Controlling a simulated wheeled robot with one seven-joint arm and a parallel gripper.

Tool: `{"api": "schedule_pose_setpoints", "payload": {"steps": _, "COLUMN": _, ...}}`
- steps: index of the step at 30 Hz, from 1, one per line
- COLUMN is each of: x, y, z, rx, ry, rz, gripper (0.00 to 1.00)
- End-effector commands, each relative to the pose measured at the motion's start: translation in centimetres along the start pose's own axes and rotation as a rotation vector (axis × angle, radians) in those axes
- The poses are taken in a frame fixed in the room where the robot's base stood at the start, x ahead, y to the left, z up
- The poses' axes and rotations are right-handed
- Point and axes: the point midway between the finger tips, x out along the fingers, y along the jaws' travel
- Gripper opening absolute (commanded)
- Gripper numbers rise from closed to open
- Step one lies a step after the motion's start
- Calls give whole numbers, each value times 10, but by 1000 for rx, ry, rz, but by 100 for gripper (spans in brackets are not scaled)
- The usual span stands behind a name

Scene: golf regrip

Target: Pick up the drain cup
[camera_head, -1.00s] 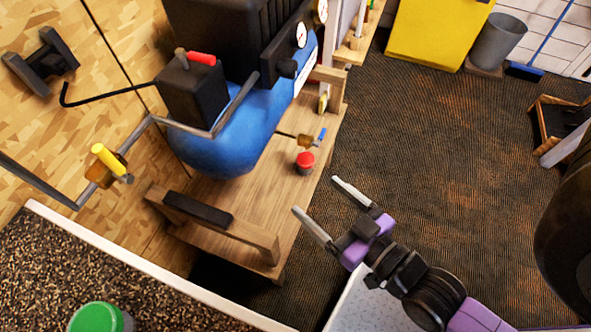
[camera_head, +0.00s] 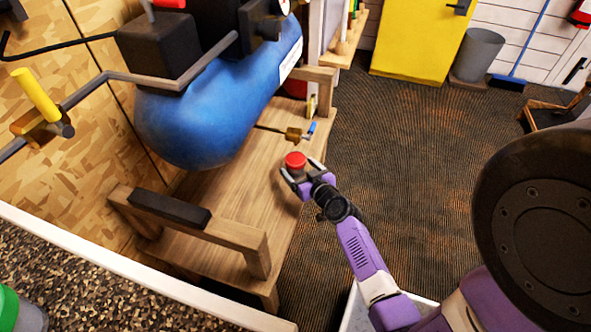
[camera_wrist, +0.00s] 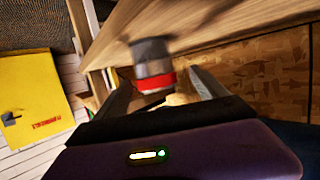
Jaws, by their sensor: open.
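The drain cup (camera_head: 295,160) is a small dark grey cup with a red top, on the wooden bench beside the blue tank. In the wrist view the cup (camera_wrist: 153,62) shows as a grey body with a red band, blurred, between my two fingers. My gripper (camera_head: 302,168) is open, with a finger on either side of the cup. I cannot tell whether either finger touches it. The cup's lower part is hidden behind my gripper in the head view.
The blue tank (camera_head: 190,125) stands left of the cup. A brass valve with a blue handle (camera_head: 311,128) sticks out just beyond the cup. A wooden crossbar with a black pad (camera_head: 169,207) stands at the near end of the bench (camera_head: 235,190). Carpet (camera_head: 400,150) lies open to the right.

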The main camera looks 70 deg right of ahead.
Motion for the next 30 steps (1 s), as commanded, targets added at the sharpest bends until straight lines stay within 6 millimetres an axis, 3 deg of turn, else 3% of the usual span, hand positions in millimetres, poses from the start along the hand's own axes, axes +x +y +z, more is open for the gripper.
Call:
{"api": "schedule_pose_setpoints", "payload": {"steps": 18, "x": 70, "y": 8, "z": -1, "rx": -2, "ry": 2, "rz": -1, "gripper": 82}}
{"api": "schedule_pose_setpoints", "payload": {"steps": 27, "x": 73, "y": 7, "z": -1, "rx": -2, "ry": 1, "rz": -1, "gripper": 82}}
{"api": "schedule_pose_setpoints", "payload": {"steps": 30, "x": 73, "y": 7, "z": -1, "rx": -2, "ry": 1, "rz": -1, "gripper": 62}}
